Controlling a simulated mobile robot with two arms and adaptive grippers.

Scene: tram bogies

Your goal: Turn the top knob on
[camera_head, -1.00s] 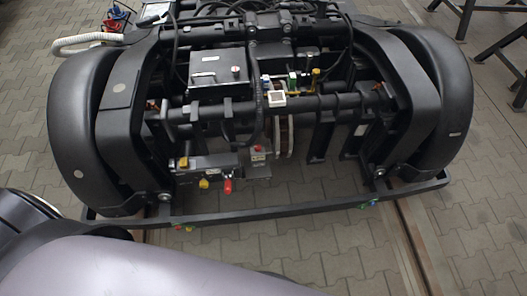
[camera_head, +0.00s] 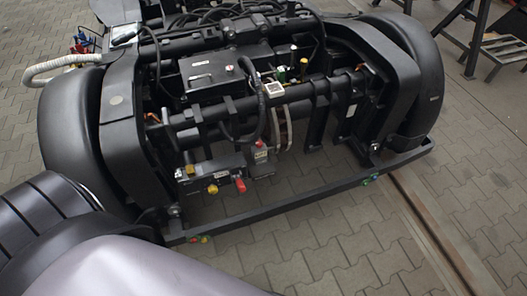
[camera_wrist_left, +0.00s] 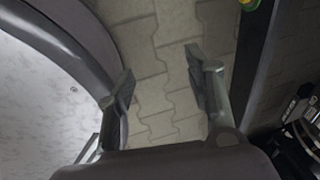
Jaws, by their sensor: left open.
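In the head view a black control box (camera_head: 215,173) sits low at the front of the tram bogie. It carries a yellow knob (camera_head: 213,190) and a red knob (camera_head: 240,184), with a small yellow part (camera_head: 190,169) higher on its left. I cannot tell which knob is the top one or how it is set. In the left wrist view my left gripper (camera_wrist_left: 160,80) is open and empty, its two fingers apart above grey paving. No knob can be made out there. My right gripper is out of view.
The bogie's low black front bar (camera_head: 300,204) runs before the box and also shows in the left wrist view (camera_wrist_left: 254,60). Dark labelled parts (camera_wrist_left: 300,120) are at that view's right edge. Paving (camera_head: 330,250) is clear in front. A dark trestle (camera_head: 490,45) stands back right.

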